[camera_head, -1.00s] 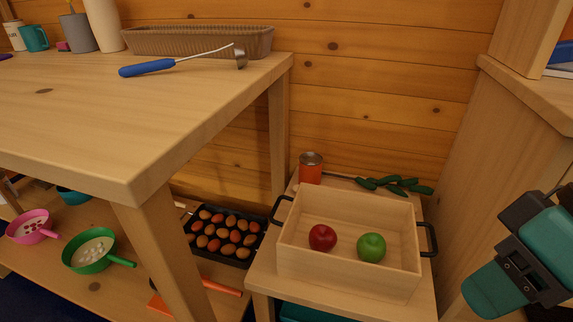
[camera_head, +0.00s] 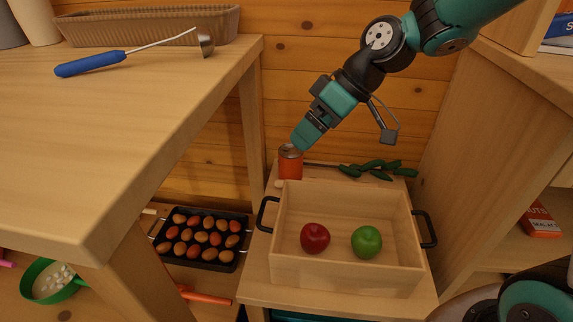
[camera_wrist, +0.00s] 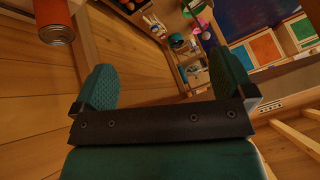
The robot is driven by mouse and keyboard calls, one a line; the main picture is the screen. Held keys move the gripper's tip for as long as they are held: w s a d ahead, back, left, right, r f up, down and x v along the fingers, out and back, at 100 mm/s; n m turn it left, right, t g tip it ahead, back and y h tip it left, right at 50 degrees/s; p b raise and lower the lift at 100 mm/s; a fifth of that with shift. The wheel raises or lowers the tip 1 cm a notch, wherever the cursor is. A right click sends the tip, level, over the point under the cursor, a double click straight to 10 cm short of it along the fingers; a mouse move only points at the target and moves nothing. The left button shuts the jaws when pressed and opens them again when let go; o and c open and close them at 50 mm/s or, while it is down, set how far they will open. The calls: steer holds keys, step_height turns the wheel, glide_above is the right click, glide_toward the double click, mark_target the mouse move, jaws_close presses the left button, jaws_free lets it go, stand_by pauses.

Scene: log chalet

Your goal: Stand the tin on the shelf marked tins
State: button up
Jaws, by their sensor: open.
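The tin (camera_head: 290,163) is orange-red with a metal top. It stands upright at the back left of a small wooden table, behind the wooden box. In the wrist view the tin (camera_wrist: 54,22) shows at the upper left, outside the space between the fingers. My gripper (camera_head: 303,140) reaches down from the upper right, with its fingertips close above the tin's top in the head view; I cannot tell whether they touch. In the wrist view my gripper (camera_wrist: 168,85) is open, with nothing between the fingers. No shelf marked tins can be made out.
A wooden box (camera_head: 345,276) with black handles holds a red apple (camera_head: 315,238) and a green apple (camera_head: 367,242). Cucumbers (camera_head: 375,168) lie behind it. A workbench (camera_head: 150,120) stands left; a shelf unit (camera_head: 480,180) stands right. An egg tray (camera_head: 245,243) sits low left.

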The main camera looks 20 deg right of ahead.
steer(key=w+d+f+t+y, duration=0.1)
steer(key=w+d+f, duration=0.2)
steer(key=w, duration=0.2)
steer(key=w+d+f+t, duration=0.1)
steer(key=w+d+f, duration=0.2)
steer(key=w, duration=0.2)
steer(key=n+t+y, duration=0.1)
steer(key=n+t, duration=0.1)
glide_toward(296, 151)
steer(key=b+x, duration=0.5)
steer(key=x, duration=0.7)
steer(key=shift+f, duration=0.15)
steer(key=c, duration=1.3)
